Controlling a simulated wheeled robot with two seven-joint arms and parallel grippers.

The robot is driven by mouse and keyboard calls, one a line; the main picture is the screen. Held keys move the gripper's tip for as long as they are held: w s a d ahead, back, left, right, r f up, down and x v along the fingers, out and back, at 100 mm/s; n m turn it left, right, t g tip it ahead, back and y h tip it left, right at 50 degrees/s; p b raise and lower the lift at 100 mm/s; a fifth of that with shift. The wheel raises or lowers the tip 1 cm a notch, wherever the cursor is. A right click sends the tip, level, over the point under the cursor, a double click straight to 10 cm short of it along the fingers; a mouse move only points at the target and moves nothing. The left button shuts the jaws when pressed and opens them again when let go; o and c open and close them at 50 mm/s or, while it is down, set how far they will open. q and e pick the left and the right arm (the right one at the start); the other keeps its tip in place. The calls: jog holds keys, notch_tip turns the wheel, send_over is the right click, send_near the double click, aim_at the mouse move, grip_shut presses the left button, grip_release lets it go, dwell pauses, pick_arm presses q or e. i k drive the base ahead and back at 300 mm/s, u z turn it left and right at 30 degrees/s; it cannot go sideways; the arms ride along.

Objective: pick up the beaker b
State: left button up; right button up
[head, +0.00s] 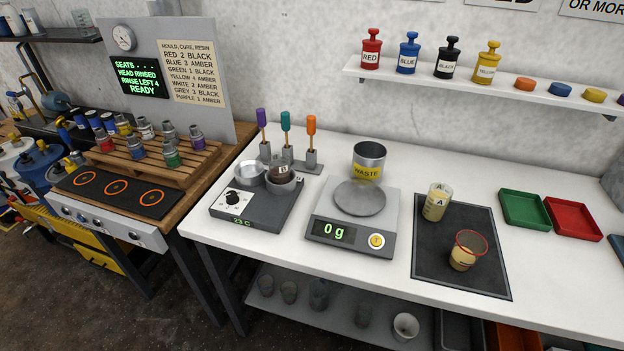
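Two beakers stand on the dark mat (425,262) at the right of the white bench. The rear beaker (436,208) is marked A and holds a pale yellow content. The front beaker (464,256) has a red-orange rim and an amber-yellow content low inside; its small label is too small to read surely. Neither of my grippers is in view.
A scale (352,232) reading 0 g stands left of the mat, with a WASTE can (368,160) behind it. A hot plate (233,208) holds small pots. Green (525,208) and red (573,217) trays lie to the right. A shelf (500,85) with labelled bottles runs above.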

aim_at(279, 162)
jog(key=u, duration=2.6)
jog(key=k, duration=1.65)
jog(key=z, duration=2.1)
jog(key=i, duration=0.5)
jog(key=u, duration=0.1)
